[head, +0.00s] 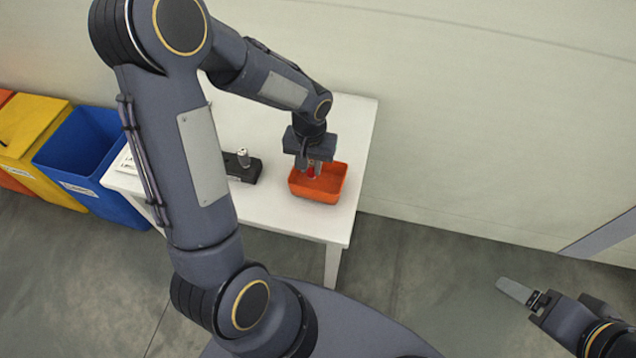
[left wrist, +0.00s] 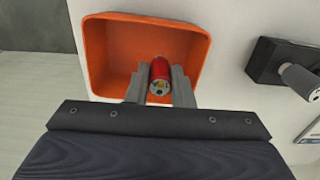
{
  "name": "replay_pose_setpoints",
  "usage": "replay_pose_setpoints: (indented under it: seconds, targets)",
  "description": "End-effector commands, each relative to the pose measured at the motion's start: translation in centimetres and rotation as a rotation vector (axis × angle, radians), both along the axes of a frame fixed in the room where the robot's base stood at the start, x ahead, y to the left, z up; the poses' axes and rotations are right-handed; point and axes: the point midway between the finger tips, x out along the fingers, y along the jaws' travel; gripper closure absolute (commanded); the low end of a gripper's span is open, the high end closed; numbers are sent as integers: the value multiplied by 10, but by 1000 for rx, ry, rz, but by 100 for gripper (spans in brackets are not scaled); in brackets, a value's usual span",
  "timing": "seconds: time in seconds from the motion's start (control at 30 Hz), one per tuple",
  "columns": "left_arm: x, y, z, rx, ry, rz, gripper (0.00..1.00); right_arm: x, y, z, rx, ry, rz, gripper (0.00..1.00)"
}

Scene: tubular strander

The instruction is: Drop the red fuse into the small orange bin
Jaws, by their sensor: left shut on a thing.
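The small orange bin (head: 334,191) stands on the white table near its right end. My left gripper (head: 314,170) points down over the bin and is shut on the red fuse (head: 311,173). In the left wrist view the fuse (left wrist: 160,72) shows between the two grey fingers (left wrist: 160,88), with its metal end toward the camera. The orange bin (left wrist: 108,60) lies behind it, and I see nothing else inside. How far the fuse is above the bin floor is hard to tell. My right gripper (head: 522,294) is away from the table at the lower right; only part of it shows.
A black holder (head: 246,172) with a grey-white cylinder (head: 243,157) stands on the table left of the bin. Blue (head: 82,145) and yellow (head: 28,125) bins stand on the floor at the left. The wall is behind the table (head: 290,226).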

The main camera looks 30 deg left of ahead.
Motion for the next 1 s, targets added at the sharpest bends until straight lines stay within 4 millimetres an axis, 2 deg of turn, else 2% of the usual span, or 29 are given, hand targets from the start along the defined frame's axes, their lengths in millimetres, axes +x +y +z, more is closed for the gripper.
replay_pose_setpoints:
  seconds: [0.2,0.23,0.4,0.73,0.87,1.0]
  targets:
    - [0,0,0,0,0,0,100,0,0,0,0,0,0,20]
    - [0,0,0,0,0,0,77,0,0,0,0,0,0,20]
    - [0,0,0,0,0,0,55,0,0,0,0,0,0,20]
    - [0,0,4,0,-1,0,54,0,0,0,0,0,0,20]
    - [1,0,20,0,-5,1,54,0,0,0,0,0,0,20]
    - [1,0,46,-1,-6,1,54,0,0,-1,0,0,0,20]
